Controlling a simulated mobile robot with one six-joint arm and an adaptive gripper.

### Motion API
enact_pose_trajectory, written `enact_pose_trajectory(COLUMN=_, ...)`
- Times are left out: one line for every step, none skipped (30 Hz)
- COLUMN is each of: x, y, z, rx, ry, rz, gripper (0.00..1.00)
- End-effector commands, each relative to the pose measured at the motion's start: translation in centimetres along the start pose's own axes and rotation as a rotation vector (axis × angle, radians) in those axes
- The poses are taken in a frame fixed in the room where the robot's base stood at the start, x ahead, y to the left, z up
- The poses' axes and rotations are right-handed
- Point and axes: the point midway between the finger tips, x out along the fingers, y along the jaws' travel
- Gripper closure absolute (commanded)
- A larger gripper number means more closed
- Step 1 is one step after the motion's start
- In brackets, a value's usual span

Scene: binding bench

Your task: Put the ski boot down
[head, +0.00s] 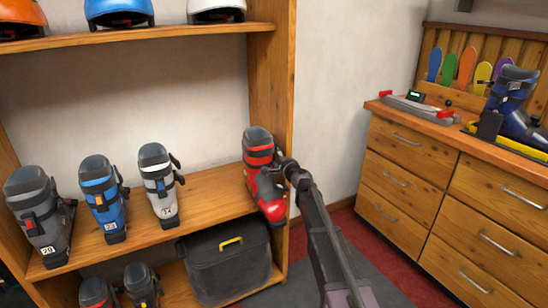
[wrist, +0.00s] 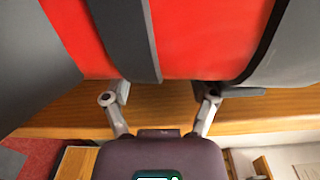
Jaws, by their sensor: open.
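The red ski boot (head: 258,157) with dark cuff and straps stands upright on the middle shelf (head: 205,193), at its right end by the side post. Its toe reaches the shelf's front edge. My gripper (head: 288,172) is at the boot's right side in the head view, partly hidden behind my arm. In the wrist view the red boot (wrist: 205,40) fills the top. My gripper (wrist: 167,92) is open there, with its two fingers spread apart at the boot's near side. Whether the fingertips touch the boot cannot be told.
Grey (head: 38,215), blue (head: 101,198) and white (head: 158,183) boots stand left on the same shelf. A dark bin (head: 225,265) sits below. The drawer bench (head: 430,160) at right carries another boot (head: 512,95). Bare shelf lies between the white and red boots.

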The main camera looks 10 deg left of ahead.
Motion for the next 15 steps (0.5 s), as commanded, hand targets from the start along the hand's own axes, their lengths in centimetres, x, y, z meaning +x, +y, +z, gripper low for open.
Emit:
enact_pose_trajectory(x=-0.8, y=0.0, z=0.1, rx=0.000, ry=0.000, rz=0.000, gripper=0.25)
enact_pose_trajectory(x=-1.2, y=0.0, z=0.1, rx=0.000, ry=0.000, rz=0.000, gripper=0.25)
enact_pose_trajectory(x=-1.8, y=0.0, z=0.1, rx=0.000, ry=0.000, rz=0.000, gripper=0.25)
enact_pose_trajectory(x=-2.2, y=0.0, z=0.1, rx=0.000, ry=0.000, rz=0.000, gripper=0.25)
enact_pose_trajectory(x=-2.7, y=0.0, z=0.1, rx=0.000, ry=0.001, rz=0.000, gripper=0.25)
enact_pose_trajectory(x=-3.3, y=0.0, z=0.1, rx=0.000, ry=0.001, rz=0.000, gripper=0.25)
enact_pose_trajectory(x=-3.8, y=0.0, z=0.1, rx=0.000, ry=0.001, rz=0.000, gripper=0.25)
enact_pose_trajectory(x=-4.3, y=0.0, z=0.1, rx=0.000, ry=0.001, rz=0.000, gripper=0.25)
enact_pose_trajectory(x=-5.0, y=0.0, z=0.1, rx=0.000, ry=0.001, rz=0.000, gripper=0.25)
enact_pose_trajectory(x=-5.5, y=0.0, z=0.1, rx=0.000, ry=0.001, rz=0.000, gripper=0.25)
enact_pose_trajectory(x=-6.0, y=0.0, z=0.1, rx=0.000, ry=0.002, rz=0.000, gripper=0.25)
enact_pose_trajectory(x=-6.7, y=0.0, z=0.1, rx=0.000, ry=0.001, rz=0.000, gripper=0.25)
enact_pose_trajectory(x=-7.2, y=0.0, z=0.1, rx=0.000, ry=0.001, rz=0.000, gripper=0.25)
enact_pose_trajectory(x=-7.7, y=0.0, z=0.1, rx=0.000, ry=0.001, rz=0.000, gripper=0.25)
enact_pose_trajectory(x=-8.2, y=0.0, z=0.1, rx=0.000, ry=0.001, rz=0.000, gripper=0.25)
